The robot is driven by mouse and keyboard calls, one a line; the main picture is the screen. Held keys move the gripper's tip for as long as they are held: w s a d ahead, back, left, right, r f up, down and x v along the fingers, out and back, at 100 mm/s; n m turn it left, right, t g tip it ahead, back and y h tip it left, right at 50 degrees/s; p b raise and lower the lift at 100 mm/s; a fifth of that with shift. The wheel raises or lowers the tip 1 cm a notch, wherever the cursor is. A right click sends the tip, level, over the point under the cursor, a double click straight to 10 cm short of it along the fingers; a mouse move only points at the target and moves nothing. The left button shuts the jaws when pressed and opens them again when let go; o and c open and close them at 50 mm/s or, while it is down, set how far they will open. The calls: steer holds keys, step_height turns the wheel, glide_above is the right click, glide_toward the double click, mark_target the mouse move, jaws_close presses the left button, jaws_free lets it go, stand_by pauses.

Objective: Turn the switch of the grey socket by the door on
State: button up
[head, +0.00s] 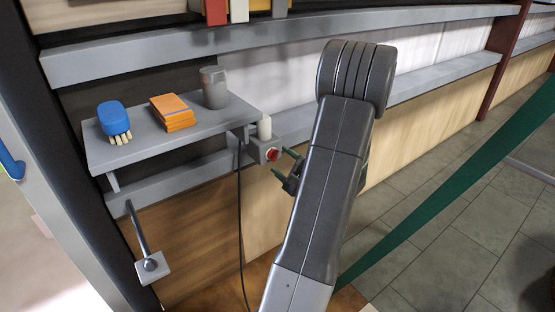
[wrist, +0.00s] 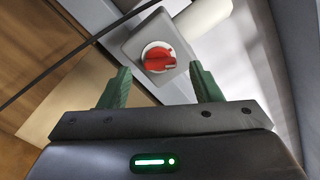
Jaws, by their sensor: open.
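The grey socket (head: 265,151) is fixed to the wall under the right end of a small grey shelf. It carries a round red switch (head: 272,155) with a white surround. In the wrist view the red switch (wrist: 158,58) sits on the grey socket box (wrist: 132,47), its raised grip slanted. A white cylinder (wrist: 203,17) sticks out of the box. My gripper (head: 286,167) is open and empty, just in front of the socket. In the wrist view its green fingers (wrist: 160,80) stand either side of the switch, apparently short of it.
A black cable (head: 240,215) hangs left of the socket. A lever on a plate (head: 151,265) is lower left. A green band (head: 450,190) crosses at right.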

mark_target(276, 156)
steer(key=shift+x, duration=1.55)
steer(key=c, duration=1)
steer(key=shift+m, duration=0.3)
steer(key=m+p, duration=0.1)
steer(key=m, duration=0.4)
steer(key=shift+r, duration=0.1)
steer(key=m+p, duration=0.2)
steer(key=m, duration=0.3)
steer(key=shift+m, duration=0.4)
